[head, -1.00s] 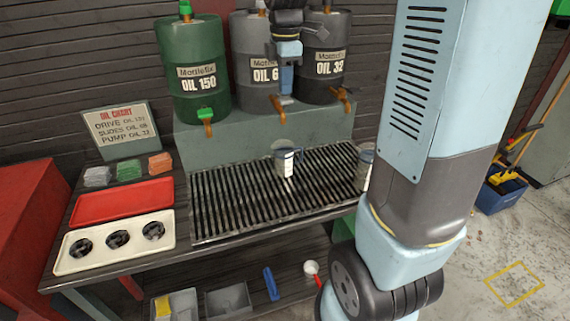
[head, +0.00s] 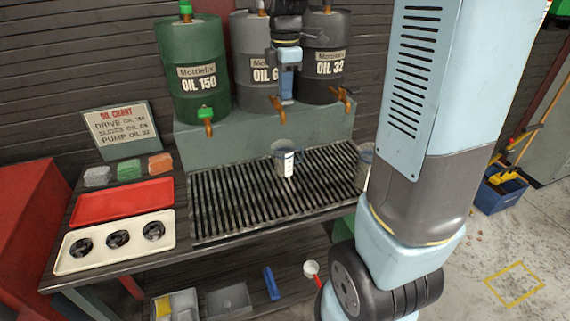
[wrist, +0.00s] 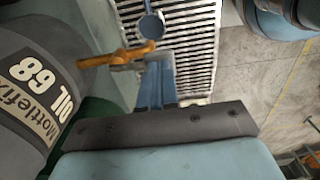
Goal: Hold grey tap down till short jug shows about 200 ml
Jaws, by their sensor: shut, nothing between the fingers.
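The grey middle drum (head: 256,50), marked OIL 68 in the wrist view (wrist: 35,85), has a brass-orange tap (head: 282,119); the tap also shows in the wrist view (wrist: 118,56). A small clear jug (head: 284,161) with a white scale strip stands upright on the grating below this tap. It shows from above in the wrist view (wrist: 151,25). Its oil level is too small to read, and I see no clear stream. My gripper (head: 286,100) is shut and empty, pointing down close beside the tap, seen also in the wrist view (wrist: 158,88). Contact with the tap cannot be told.
A green OIL 150 drum (head: 193,70) and a dark OIL 32 drum (head: 325,50) flank the grey one. A second jug (head: 364,160) is partly hidden behind my arm. A red tray (head: 123,201) and a cream holder (head: 80,262) lie left of the slatted grating (head: 225,205).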

